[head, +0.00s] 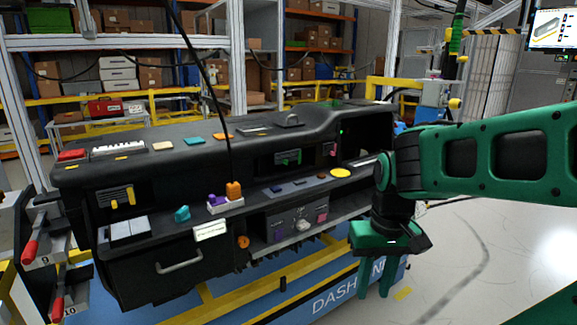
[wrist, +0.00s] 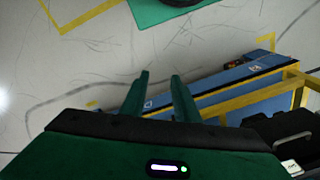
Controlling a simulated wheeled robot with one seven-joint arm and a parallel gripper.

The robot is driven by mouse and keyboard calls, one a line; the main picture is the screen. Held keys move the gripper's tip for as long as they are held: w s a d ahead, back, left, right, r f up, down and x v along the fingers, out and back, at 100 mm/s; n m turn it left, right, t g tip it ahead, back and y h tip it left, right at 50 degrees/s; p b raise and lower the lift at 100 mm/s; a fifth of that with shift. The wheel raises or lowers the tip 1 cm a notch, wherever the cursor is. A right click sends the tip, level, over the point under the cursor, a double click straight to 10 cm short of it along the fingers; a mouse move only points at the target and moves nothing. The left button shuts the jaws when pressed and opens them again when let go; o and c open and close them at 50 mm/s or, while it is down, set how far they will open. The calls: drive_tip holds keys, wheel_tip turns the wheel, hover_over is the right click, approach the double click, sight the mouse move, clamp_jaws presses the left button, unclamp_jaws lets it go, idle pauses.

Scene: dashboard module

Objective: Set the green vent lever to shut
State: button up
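The black dashboard module (head: 200,165) stands across the middle of the head view. The green vent lever (head: 290,157) sits in the dark central vent in its upper face; its exact setting is too small to read. My gripper (head: 375,292) hangs fingers down, off the module's right front side, well to the right of and below the green lever. It is open and empty, with a gap between the two green fingers. In the wrist view my gripper (wrist: 160,76) is over the floor and the blue base edge; the green lever is not in that view.
A yellow vent lever (head: 130,196) is in the left vent. An orange and purple block cluster (head: 228,196) and a yellow disc (head: 341,173) lie on the ledge. A thin black cable (head: 205,85) hangs down in front of the module. Clear floor (head: 480,270) lies to the right.

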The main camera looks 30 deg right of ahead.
sight(288, 161)
drive_tip(key=w+a+f+n+t+y, duration=0.15)
drive_tip(key=w+n+t, duration=0.25)
drive_tip(key=w, duration=0.9)
drive_tip(key=w+a+n+t+y, duration=0.2)
drive_tip(key=w+n+t, duration=0.2)
drive_tip(key=w, duration=0.8)
drive_tip(key=w+d+r+m+t+h, duration=0.2)
drive_tip(key=w+d+r+t+h, duration=0.1)
drive_tip(key=w+d+r+t, duration=0.8)
drive_tip(key=shift+g, duration=0.7)
drive_tip(key=w, duration=0.9)
drive_tip(key=shift+d+r, duration=0.25)
drive_tip(key=shift+c, duration=0.3)
clamp_jaws()
